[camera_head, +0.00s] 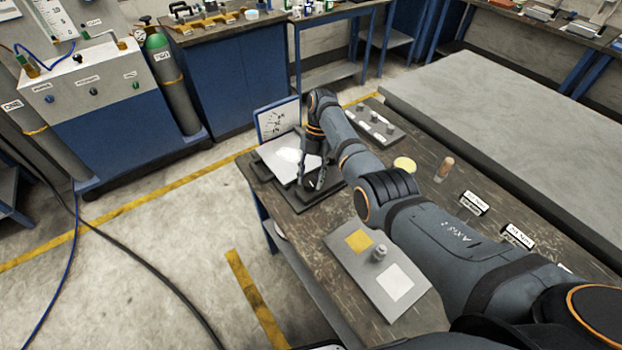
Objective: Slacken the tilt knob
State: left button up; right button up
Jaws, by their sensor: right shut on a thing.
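My right arm reaches in from the lower right. My right gripper (314,184) points down at the right side of a small device on the wooden bench. The device has a dark base (302,200), a tilted pale plate (278,163) and an upright white dial board with a blue edge (277,122) behind it. The gripper is shut at the plate's right edge, where the tilt knob appears to be; the fingers and wrist hide the knob itself. My left gripper is not in view.
On the bench (322,222) a grey board (385,295) bears a yellow square, a white square and a small metal knob.

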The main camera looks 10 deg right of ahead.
dwell(0.4)
jog(key=o, duration=1.1)
jog(key=shift+o, duration=0.2)
jog(key=v, duration=0.7)
jog(key=shift+r, duration=0.3)
jog(key=shift+f, duration=0.1)
